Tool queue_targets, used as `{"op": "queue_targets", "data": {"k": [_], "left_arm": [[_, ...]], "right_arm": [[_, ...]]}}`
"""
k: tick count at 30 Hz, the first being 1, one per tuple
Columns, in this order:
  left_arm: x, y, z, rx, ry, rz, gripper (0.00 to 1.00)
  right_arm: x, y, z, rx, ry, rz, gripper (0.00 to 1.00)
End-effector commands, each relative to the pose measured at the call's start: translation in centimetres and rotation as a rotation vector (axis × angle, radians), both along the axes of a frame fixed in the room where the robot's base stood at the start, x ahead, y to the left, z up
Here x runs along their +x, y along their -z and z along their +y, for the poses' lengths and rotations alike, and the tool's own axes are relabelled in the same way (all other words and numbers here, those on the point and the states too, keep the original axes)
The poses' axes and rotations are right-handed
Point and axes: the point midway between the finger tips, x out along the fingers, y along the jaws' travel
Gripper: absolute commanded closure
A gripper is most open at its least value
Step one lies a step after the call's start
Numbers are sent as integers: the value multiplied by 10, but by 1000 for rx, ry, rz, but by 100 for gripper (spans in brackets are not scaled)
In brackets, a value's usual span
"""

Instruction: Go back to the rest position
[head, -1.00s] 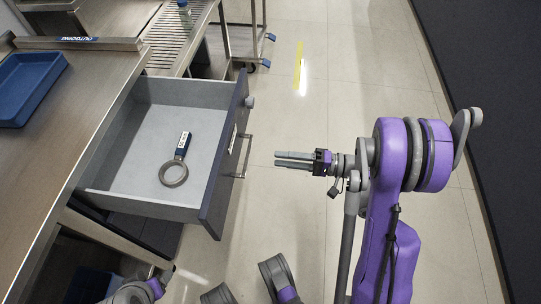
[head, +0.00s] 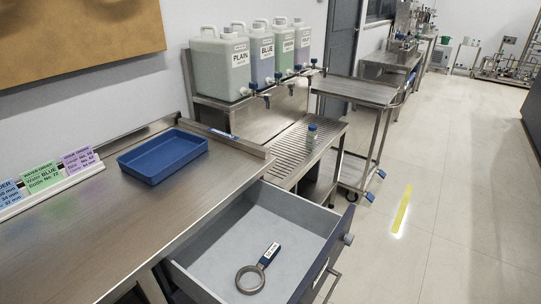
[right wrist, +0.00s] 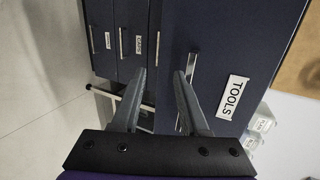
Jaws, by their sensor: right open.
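My right gripper (right wrist: 158,100) shows in the right wrist view with its two fingers apart and nothing between them. It faces the dark blue drawer fronts, one with a TOOLS label (right wrist: 232,97). Neither gripper shows in the head view now. The open drawer (head: 203,233) stands pulled out under the steel counter. A ring-shaped tool (head: 250,279) with a dark blue labelled handle lies in it.
A blue tray (head: 160,156) sits on the steel counter (head: 85,235) near coloured cards (head: 41,177). Several labelled jugs (head: 220,66) stand on a rack behind. A small bottle (head: 311,137) stands on the slatted bench. The floor (head: 450,200) at right is clear.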

Motion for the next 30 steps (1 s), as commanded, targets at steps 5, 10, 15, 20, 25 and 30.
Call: {"op": "queue_targets", "data": {"k": [5, 10, 15, 20, 25, 30], "left_arm": [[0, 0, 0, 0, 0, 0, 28], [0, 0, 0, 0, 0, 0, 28], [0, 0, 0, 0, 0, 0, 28], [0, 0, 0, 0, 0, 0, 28], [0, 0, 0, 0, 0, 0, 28], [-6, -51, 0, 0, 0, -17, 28]], "right_arm": [[-28, 12, 32, -264, -67, 112, 56], [-66, 19, 39, -569, -139, 152, 56], [-97, 16, 29, -849, -205, 117, 56], [-114, 9, 17, -1047, -255, 50, 56], [-126, -1, 6, -1220, -302, -39, 56], [-130, -53, 4, -1227, -288, -51, 56]]}}
